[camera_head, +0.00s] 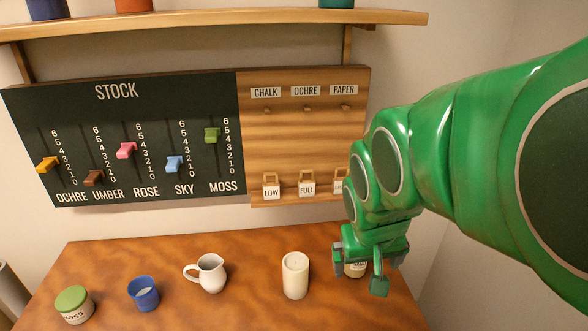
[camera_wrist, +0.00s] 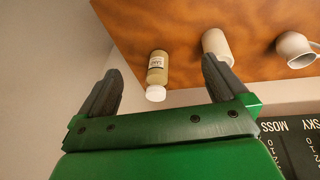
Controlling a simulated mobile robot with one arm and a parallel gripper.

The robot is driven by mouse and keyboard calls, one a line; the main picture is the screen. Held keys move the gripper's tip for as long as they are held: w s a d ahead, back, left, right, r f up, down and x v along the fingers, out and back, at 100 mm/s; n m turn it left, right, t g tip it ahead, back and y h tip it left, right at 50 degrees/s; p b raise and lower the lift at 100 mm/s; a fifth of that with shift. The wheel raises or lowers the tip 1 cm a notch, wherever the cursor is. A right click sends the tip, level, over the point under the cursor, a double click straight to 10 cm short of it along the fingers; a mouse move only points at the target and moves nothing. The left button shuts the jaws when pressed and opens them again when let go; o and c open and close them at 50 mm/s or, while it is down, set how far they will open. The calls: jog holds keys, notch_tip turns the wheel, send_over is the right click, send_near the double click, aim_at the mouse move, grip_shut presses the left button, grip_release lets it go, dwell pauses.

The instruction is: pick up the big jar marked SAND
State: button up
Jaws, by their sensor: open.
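The SAND jar (camera_wrist: 157,70) is a small beige jar with a pale label reading SAND and a white cap. It shows in the wrist view between my two fingers, some way beyond them and touching neither. In the head view only a low part of the jar (camera_head: 355,270) shows on the table, and my gripper hides the rest. My gripper (camera_head: 360,275) is open and empty over the table's right end. Its two dark fingers stand wide apart in the wrist view (camera_wrist: 162,66).
A cream cylinder (camera_head: 295,277) stands left of the jar. Further left are a white pitcher (camera_head: 211,274), a blue cup (camera_head: 144,294) and a green-lidded MOSS jar (camera_head: 74,306). Behind the table (camera_head: 255,262) hang a STOCK slider board (camera_head: 120,145) and a wooden tag board (camera_head: 300,140).

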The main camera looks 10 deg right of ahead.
jog(key=w+d+r+t, duration=0.2)
jog(key=w+r+t, duration=0.25)
jog(key=w, duration=0.85)
jog(key=w+d+n+t+h, duration=0.1)
jog(key=w+d+n+t, duration=0.25)
jog(key=w+d, duration=0.95)
jog(key=d+f+n+t+y, duration=0.1)
jog(key=d+f+n+y, duration=0.3)
jog(key=f, duration=0.4)
jog(key=s+a+f+y, duration=0.2)
jog(key=s+f+y, duration=0.4)
jog(key=s, duration=0.2)
jog(key=shift+n+g+y, duration=0.75)
jog(key=shift+g+y, duration=0.05)
jog(key=shift+g, duration=0.1)
jog(key=shift+w+a+f, duration=0.2)
jog(key=shift+a+f, duration=0.65)
jog(key=shift+a, duration=0.6)
jog(key=shift+w+a+f, duration=0.15)
jog(key=shift+a+f, duration=0.75)
jog(key=shift+a, duration=0.5)
jog(key=shift+w+a+f, duration=0.2)
jog(key=shift+a+f, duration=0.65)
jog(key=shift+a, duration=0.6)
jog(key=shift+x, duration=0.85)
